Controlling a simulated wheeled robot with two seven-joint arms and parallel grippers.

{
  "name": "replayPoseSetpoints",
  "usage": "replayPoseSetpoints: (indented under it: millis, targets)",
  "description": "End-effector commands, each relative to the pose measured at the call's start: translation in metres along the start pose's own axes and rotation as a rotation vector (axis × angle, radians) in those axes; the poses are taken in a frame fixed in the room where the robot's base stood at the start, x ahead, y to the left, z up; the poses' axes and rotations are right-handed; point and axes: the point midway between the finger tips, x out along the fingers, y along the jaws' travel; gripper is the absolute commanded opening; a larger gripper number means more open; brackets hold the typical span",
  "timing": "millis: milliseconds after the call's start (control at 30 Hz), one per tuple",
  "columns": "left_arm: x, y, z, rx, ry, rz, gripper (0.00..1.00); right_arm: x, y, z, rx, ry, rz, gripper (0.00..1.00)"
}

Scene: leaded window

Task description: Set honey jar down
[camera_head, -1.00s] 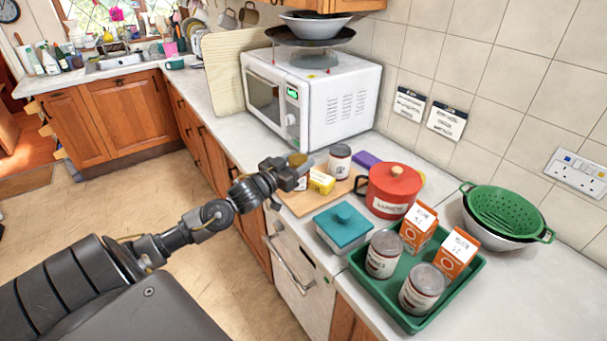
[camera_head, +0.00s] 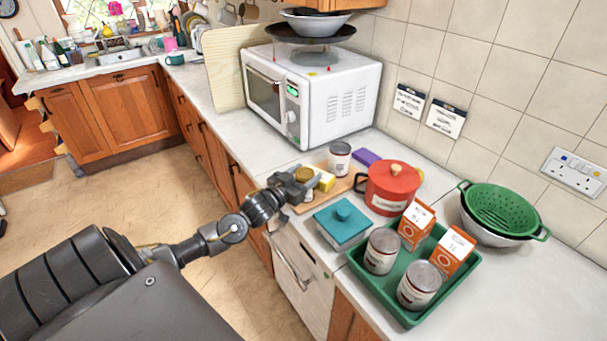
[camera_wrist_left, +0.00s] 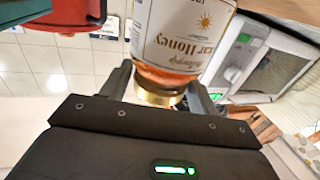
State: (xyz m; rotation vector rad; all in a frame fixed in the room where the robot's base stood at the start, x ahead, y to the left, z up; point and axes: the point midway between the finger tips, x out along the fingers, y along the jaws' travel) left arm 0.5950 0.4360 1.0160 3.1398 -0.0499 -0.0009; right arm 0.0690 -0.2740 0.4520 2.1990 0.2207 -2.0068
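The honey jar (camera_wrist_left: 185,38) has a gold lid, a cream label and amber contents. In the left wrist view it appears upside down, its lid end between the two fingers and its base out of frame. My left gripper (camera_wrist_left: 160,88) is shut on it near the lid. In the head view my left gripper (camera_head: 300,183) holds the honey jar (camera_head: 305,174) at the left part of the wooden board (camera_head: 336,190). The gripper hides the jar's lower part, so I cannot tell whether it touches the board. My right gripper is not in view.
On the board are a yellow packet (camera_head: 326,181) close beside the jar and a labelled can (camera_head: 340,158). A red pot (camera_head: 392,190), a teal-lidded box (camera_head: 342,222) and a green tray (camera_head: 408,318) with cans and cartons stand nearer. The microwave (camera_head: 325,95) stands behind.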

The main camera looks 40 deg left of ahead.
Motion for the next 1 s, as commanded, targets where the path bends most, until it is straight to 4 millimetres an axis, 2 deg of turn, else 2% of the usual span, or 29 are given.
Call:
replayPoseSetpoints:
  millis: [100, 333, 467, 567, 800, 1000]
  targets:
    - [0.000, 0.000, 0.000, 0.000, 0.000, 0.000, 0.73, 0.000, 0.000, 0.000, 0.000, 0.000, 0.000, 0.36]
    - [0.000, 0.000, 0.000, 0.000, 0.000, 0.000, 0.73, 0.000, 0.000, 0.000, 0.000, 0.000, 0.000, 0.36]
    - [-0.006, 0.000, 0.001, 0.000, -0.001, 0.000, 0.73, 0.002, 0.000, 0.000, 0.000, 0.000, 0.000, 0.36]
    - [-0.020, 0.000, 0.003, 0.001, -0.002, 0.001, 0.73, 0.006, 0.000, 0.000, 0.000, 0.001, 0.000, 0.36]
    - [-0.068, 0.000, 0.003, 0.001, -0.003, 0.002, 0.73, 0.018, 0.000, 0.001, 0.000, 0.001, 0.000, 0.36]
    - [-0.101, 0.000, 0.002, 0.000, -0.002, 0.001, 0.73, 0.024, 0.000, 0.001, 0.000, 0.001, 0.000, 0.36]
